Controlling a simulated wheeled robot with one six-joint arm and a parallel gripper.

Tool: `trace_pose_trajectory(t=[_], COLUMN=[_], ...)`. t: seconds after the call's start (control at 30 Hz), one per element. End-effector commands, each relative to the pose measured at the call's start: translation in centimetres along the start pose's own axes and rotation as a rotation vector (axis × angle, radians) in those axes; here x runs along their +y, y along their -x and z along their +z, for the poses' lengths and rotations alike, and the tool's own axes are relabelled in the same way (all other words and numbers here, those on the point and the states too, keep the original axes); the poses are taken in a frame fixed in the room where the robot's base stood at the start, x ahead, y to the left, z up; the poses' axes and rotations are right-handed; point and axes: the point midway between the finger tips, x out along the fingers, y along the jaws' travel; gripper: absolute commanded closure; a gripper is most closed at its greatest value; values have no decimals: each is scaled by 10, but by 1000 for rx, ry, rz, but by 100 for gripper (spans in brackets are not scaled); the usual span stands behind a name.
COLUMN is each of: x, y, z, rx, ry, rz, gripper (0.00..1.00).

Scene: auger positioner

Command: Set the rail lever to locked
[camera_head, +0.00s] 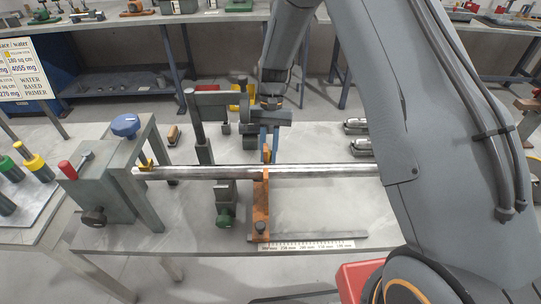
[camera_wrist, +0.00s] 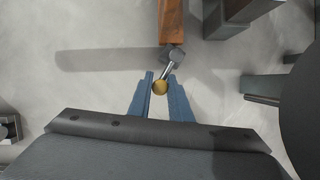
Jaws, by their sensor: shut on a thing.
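In the wrist view, a short lever (camera_wrist: 169,69) has a steel shaft and a brass-coloured ball knob (camera_wrist: 160,87). Its grey pivot end sits at the end of an orange-brown support (camera_wrist: 172,22). My gripper (camera_wrist: 161,88) has blue fingers, one on each side of the knob, and is shut on it. In the head view, my gripper (camera_head: 269,145) points down behind the long steel rod, at the far end of the orange-brown support (camera_head: 260,203). The lever is hidden there by the support and my fingers. I cannot tell its setting.
The steel rod (camera_head: 320,171) runs across the bench, in front of my gripper. A dark post with an arm (camera_head: 195,115) stands close on the left. A grey block with a red knob (camera_head: 98,180) is farther left. Several grey metal parts (camera_head: 357,127) lie to the right.

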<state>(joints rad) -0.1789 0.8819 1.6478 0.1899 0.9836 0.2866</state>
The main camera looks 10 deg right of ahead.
Motion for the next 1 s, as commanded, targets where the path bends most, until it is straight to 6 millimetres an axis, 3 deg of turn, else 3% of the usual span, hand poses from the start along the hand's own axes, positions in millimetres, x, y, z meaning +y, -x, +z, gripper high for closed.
trace_pose_trajectory(t=[0.6, 0.63, 0.7, 1.0], x=[-3, -3, -3, -3], y=[0, 0, 0, 1], z=[-1, -1, -1, -1], rx=[3, 3, 3, 3], ry=[39, 39, 39, 39], rz=[16, 16, 16, 16], gripper=[100, 77, 65, 63])
